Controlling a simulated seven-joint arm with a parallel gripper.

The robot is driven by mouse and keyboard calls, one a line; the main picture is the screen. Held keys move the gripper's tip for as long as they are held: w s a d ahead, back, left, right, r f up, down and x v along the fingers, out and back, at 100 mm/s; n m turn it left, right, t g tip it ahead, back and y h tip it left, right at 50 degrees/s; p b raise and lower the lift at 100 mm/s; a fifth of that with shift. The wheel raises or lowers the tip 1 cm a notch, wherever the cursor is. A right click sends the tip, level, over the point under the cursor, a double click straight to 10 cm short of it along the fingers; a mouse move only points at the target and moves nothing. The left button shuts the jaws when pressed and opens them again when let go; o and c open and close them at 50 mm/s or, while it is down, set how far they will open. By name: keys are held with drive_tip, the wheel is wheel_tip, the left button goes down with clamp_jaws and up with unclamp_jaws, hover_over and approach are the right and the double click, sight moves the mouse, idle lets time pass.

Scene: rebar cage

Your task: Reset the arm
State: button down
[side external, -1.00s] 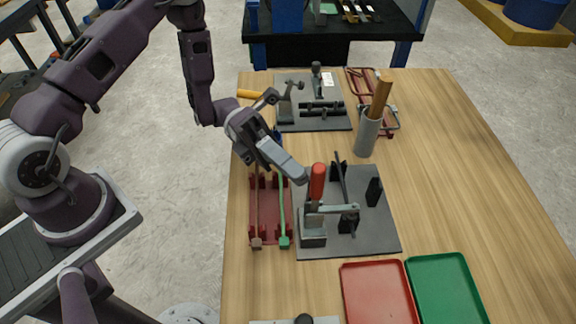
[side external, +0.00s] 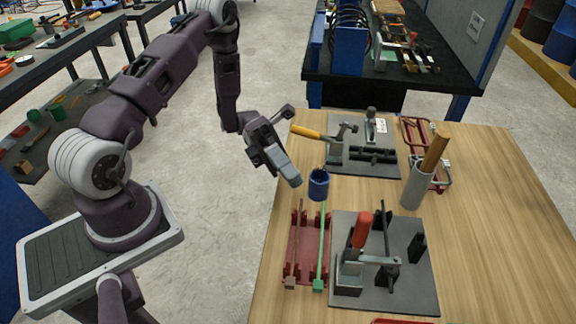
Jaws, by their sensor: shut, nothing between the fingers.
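My gripper (side external: 293,180) hangs from my arm at the left edge of the wooden table, pointing down and to the right. Its fingers are together with nothing between them. It is above and behind the dark red rack (side external: 301,252), close to a blue cup (side external: 319,184), apparently apart from it. The rack holds a brown rod and a green rod (side external: 322,250). Right of it is a grey plate (side external: 410,292) bearing a clamp with a red handle (side external: 362,230).
A second grey fixture plate (side external: 350,163) with a hammer (side external: 325,132) stands farther back. A grey holder (side external: 414,190) with a wooden handle and a red rack with bent bars (side external: 425,140) stand to its right. The table's right side (side external: 500,230) is clear.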

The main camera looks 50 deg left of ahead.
drive_tip(key=s+a+r+m+t+y, duration=0.3)
drive_tip(key=s+r+m+t+y, duration=0.2)
drive_tip(key=m+y, duration=0.5)
drive_tip(key=s+a+r+m+t+y, duration=0.4)
drive_tip(key=m+y, duration=0.5)
drive_tip(key=m, duration=1)
wheel_tip(320, 180, up, 4)
drive_tip(key=s+t, duration=0.1)
drive_tip(key=s, duration=0.1)
drive_tip(key=shift+s+f+m+y, duration=0.15)
drive_tip(key=shift+s+m+y, duration=0.15)
drive_tip(key=shift+s+y, duration=0.1)
